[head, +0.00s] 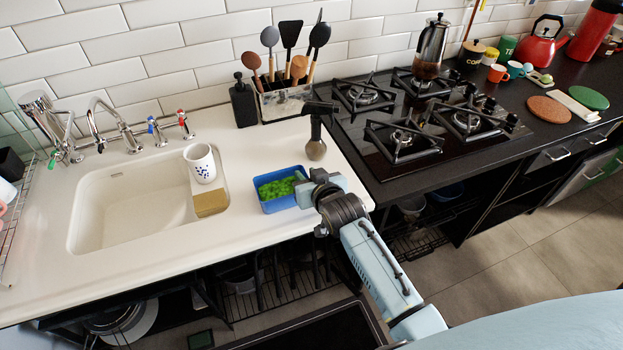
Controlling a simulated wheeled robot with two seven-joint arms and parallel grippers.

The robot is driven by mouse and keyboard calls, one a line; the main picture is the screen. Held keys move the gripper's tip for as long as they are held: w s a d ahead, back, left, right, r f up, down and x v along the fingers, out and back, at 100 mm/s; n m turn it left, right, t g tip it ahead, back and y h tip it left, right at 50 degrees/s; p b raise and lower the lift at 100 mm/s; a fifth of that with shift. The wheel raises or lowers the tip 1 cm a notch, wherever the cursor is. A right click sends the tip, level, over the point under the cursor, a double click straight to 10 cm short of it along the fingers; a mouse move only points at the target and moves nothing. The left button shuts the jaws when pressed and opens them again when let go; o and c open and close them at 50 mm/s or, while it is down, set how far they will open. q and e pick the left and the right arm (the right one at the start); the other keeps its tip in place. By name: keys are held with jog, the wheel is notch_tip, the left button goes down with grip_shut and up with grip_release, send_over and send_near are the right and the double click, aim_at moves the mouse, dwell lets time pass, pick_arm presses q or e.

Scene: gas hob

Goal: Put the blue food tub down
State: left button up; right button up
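The blue food tub (283,205) is open-topped and holds green food. It is upright over the front part of the white counter, right of the sink. I cannot tell whether its base touches the counter. My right gripper (306,190) is at the tub's right wall and appears shut on it; the wrist hides part of that side. My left gripper is not in view.
A dark-handled tool with a round end (316,148) stands just behind the tub. A white patterned cup (200,163) and a tan sponge (210,203) sit by the sink (130,210). The black gas hob (420,125) is to the right. Counter between sponge and tub is clear.

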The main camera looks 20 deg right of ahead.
jog(key=p+v, duration=0.2)
jog(key=v, duration=1)
jog(key=shift+r, duration=0.1)
